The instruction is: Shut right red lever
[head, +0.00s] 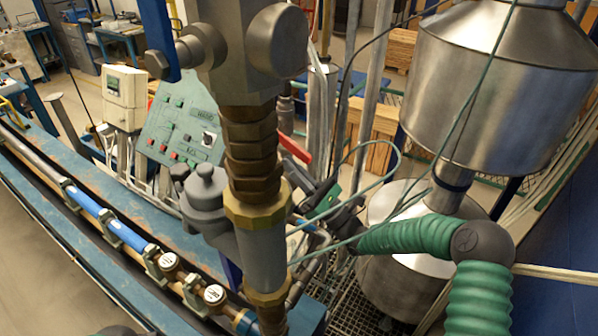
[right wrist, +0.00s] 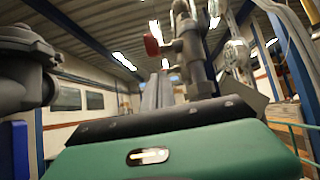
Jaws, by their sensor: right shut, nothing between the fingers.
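The red lever (head: 309,146) shows as a short red strip just right of the brass-fitted vertical pipe (head: 252,160), which hides part of the area around it. In the right wrist view the red lever (right wrist: 151,45) is a red end beside a grey valve pipe (right wrist: 188,50), ahead of and above my gripper. My right gripper (head: 288,158) is shut and empty, just below and left of the lever in the head view, partly behind the pipe. Its grey fingers (right wrist: 158,90) point up toward the valve. I cannot tell whether they touch the lever. My left gripper is not in view.
A blue lever (head: 159,38) hangs on the near valve at the top. A green control panel (head: 183,128) stands behind. Large steel tanks (head: 490,95) stand at the right, near my green arm. Thin hoses loop around my right wrist. A meter bench (head: 45,170) runs along the left.

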